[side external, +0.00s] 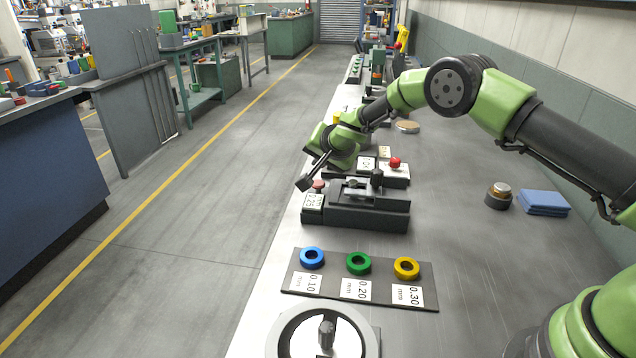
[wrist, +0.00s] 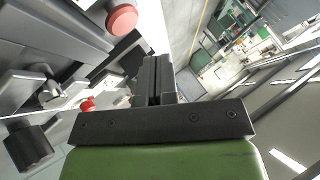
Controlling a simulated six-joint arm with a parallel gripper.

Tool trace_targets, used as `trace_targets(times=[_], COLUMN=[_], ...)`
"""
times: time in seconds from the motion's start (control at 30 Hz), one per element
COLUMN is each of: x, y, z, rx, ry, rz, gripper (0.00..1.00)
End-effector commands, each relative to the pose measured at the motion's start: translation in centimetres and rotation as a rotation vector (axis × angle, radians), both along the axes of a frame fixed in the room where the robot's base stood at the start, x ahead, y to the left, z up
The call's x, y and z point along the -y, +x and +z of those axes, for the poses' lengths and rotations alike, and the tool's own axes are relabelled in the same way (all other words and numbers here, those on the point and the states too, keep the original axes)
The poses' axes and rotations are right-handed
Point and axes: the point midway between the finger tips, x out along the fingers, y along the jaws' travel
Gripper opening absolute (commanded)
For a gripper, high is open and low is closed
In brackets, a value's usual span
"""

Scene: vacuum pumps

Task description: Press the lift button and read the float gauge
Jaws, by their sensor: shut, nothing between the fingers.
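My gripper (side external: 304,184) is shut and empty, its dark fingers tilted down at the near-left end of a dark grey fixture (side external: 368,214). A pinkish-red round button (side external: 318,184) sits on that end, just right of the fingertips; I cannot tell whether they touch it. In the wrist view, the shut fingers (wrist: 154,78) point away and the red button (wrist: 122,19) is at upper left, apart from them in the picture. A small white label (side external: 312,201) is on the fixture below the button. I cannot identify the float gauge or its reading for certain.
Behind the fixture is a white box with a red ball knob (side external: 394,162). In front, a plate holds blue (side external: 312,257), green (side external: 358,263) and yellow (side external: 406,267) rings, labelled 0.10, 0.20 and 0.30. A round dial (side external: 288,337) is nearest. Blue cloths (side external: 544,203) lie right.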

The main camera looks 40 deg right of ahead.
Motion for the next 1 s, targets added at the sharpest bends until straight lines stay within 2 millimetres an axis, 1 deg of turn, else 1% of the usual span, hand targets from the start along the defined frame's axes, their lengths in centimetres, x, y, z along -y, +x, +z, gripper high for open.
trace_targets(times=[0.1, 0.3, 0.93, 1.0], x=[0.0, 0.0, 0.0, 0.0], y=[0.0, 0.0, 0.0, -0.1], z=[1.3, 2.8, 3.0, 3.3], rx=[0.001, 0.001, -0.001, -0.001], ry=[0.001, -0.001, 0.000, -0.001], rz=[-0.002, -0.001, 0.000, 0.000], gripper=[0.00, 0.00, 0.00, 0.00])
